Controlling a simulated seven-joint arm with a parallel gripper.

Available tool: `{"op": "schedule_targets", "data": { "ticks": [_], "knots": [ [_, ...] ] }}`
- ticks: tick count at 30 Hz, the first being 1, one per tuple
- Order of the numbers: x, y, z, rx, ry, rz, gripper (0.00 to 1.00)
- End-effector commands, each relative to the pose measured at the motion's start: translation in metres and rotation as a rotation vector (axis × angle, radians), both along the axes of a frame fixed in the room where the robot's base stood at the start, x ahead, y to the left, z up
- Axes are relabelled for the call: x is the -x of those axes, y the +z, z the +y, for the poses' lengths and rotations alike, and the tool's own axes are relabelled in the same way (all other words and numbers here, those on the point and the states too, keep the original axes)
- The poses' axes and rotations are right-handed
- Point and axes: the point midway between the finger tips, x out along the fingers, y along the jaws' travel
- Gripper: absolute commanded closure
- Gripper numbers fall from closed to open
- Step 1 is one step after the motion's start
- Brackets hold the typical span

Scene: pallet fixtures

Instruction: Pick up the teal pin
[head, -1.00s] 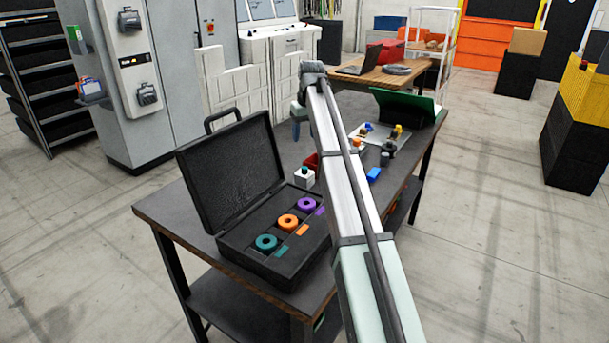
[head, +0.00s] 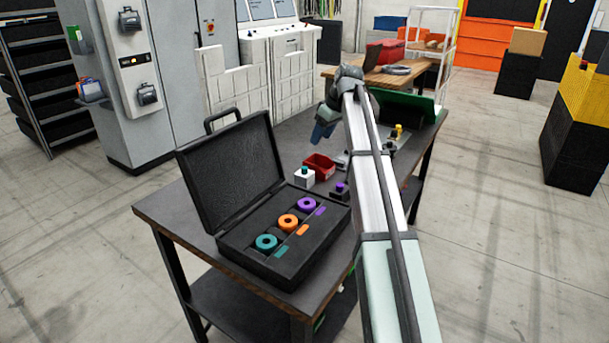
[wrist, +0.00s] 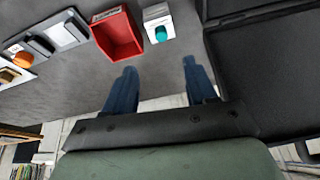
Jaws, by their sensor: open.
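The teal pin (head: 304,169) stands upright in a small white block (head: 303,179) on the dark workbench, beside the open black case. In the wrist view its round teal top (wrist: 160,32) shows on the white block (wrist: 158,14), near the top edge. My gripper (head: 322,133) hangs above the bench, behind and above the pin in the head view. In the wrist view my gripper (wrist: 159,70) has its two blue fingers spread, with nothing between them. The pin lies ahead of the fingertips, apart from them.
The open case (head: 236,246) holds teal, orange and purple rings. A red bin (head: 320,166) stands close to the white block. A purple-topped pin (head: 340,187) is in a dark block by the case. The wrist view shows the case (wrist: 258,70) at right and a grey plate (wrist: 62,36) at left.

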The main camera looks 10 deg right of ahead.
Motion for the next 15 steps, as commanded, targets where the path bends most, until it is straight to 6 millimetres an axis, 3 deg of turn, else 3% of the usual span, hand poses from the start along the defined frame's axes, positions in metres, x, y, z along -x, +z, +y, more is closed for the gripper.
{"op": "schedule_targets", "data": {
  "ticks": [7, 15],
  "knots": [
    [-0.002, -0.006, 0.002, 0.027, 0.099, -0.031, 0.44],
    [-0.013, -0.046, 0.013, 0.029, 0.099, -0.029, 0.44]
  ]
}}
